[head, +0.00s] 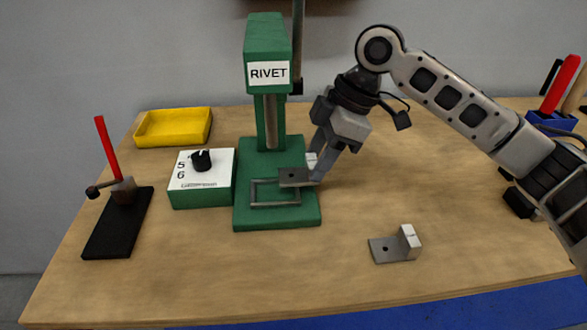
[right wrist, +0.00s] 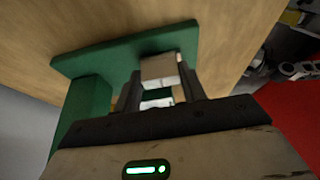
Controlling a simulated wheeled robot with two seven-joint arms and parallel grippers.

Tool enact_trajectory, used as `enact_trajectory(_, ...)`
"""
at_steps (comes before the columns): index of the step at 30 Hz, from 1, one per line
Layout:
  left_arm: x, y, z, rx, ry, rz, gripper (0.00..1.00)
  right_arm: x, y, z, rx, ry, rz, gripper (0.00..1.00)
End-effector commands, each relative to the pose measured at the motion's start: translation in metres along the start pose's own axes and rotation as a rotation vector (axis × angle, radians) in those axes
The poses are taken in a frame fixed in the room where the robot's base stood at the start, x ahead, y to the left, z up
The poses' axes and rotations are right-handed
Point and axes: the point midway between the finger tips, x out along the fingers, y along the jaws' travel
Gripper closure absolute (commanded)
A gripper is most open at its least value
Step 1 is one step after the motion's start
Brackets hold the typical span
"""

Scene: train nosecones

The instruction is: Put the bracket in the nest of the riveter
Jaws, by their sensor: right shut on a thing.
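The green riveter (head: 268,62) stands on the table. Its nest (head: 253,192) is a grey rectangular frame on the green base, and its left and front sides show empty. My right gripper (head: 314,172) is shut on a grey L-shaped bracket (head: 292,177). The bracket's flat plate with a hole points left, over the back right part of the nest. It looks raised above the frame, not seated. In the right wrist view the bracket's pale upright flange (right wrist: 160,68) sits between the two dark fingers (right wrist: 158,92). My left gripper is not in view.
A second bracket (head: 392,249) lies on the table at front right. A white-topped control box (head: 203,178) with a black knob stands left of the riveter base. A black stand with a red lever (head: 118,210) is at far left, a yellow tray (head: 174,127) behind.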

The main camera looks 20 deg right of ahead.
Motion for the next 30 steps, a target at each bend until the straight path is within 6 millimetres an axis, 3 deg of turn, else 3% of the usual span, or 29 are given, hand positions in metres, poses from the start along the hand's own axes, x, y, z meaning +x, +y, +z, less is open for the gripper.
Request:
enact_trajectory(3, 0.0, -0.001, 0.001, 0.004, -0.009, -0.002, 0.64, 0.009, 0.0, -0.025, -0.003, 0.002, -0.001, 0.82)
enact_trajectory(8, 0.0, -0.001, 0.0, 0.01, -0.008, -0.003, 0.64, 0.016, 0.0, -0.038, 0.0, 0.0, 0.0, 0.82)
enact_trajectory(18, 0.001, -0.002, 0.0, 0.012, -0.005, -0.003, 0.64, 0.048, 0.0, -0.024, 0.003, -0.001, 0.0, 0.82)
enact_trajectory(28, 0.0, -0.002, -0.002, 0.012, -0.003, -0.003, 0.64, 0.05, 0.0, -0.023, 0.002, -0.001, 0.0, 0.82)
enact_trajectory(29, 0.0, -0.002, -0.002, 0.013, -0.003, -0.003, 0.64, 0.051, 0.0, -0.023, 0.001, -0.001, 0.001, 0.51)
enact_trajectory(30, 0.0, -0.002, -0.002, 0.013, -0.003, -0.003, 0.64, 0.05, 0.0, -0.023, 0.001, -0.001, 0.001, 0.4)
